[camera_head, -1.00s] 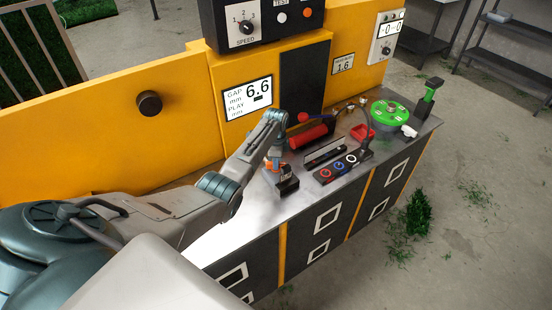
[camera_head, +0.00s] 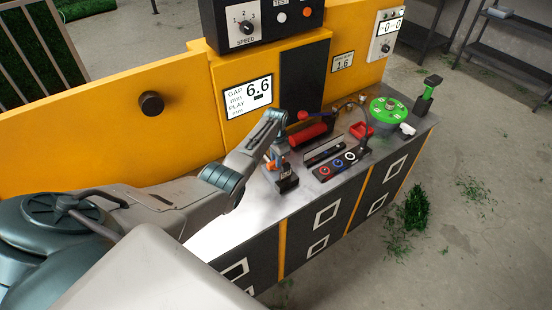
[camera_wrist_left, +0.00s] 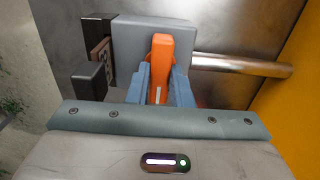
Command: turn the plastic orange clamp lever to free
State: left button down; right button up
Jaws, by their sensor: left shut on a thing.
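The orange clamp lever (camera_wrist_left: 162,58) stands up in front of a grey clamp block (camera_wrist_left: 128,45) in the left wrist view. My left gripper (camera_wrist_left: 160,88) is shut on the lever, with one blue-grey finger on each side of it. In the head view my left gripper (camera_head: 279,160) is at the small clamp fixture (camera_head: 287,184) on the near part of the bench top. Only a little of the orange lever shows there, as the fingers and wrist cover much of it. My right gripper is not in view.
The metal bench top (camera_head: 222,226) also bears a red cylinder (camera_head: 308,135), a panel with coloured dials (camera_head: 338,166), a red tray (camera_head: 361,130) and a green round device (camera_head: 389,109). A yellow wall with a gap readout (camera_head: 248,97) rises behind. A metal rod (camera_wrist_left: 240,65) runs beside the lever.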

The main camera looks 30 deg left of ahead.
pick_arm(q)
jog(key=shift+w+r, duration=0.15)
jog(key=c, duration=1.3)
grip_release()
notch_tip(320, 180, up, 11)
jog(key=b, duration=0.2)
jog(key=shift+f, duration=0.2)
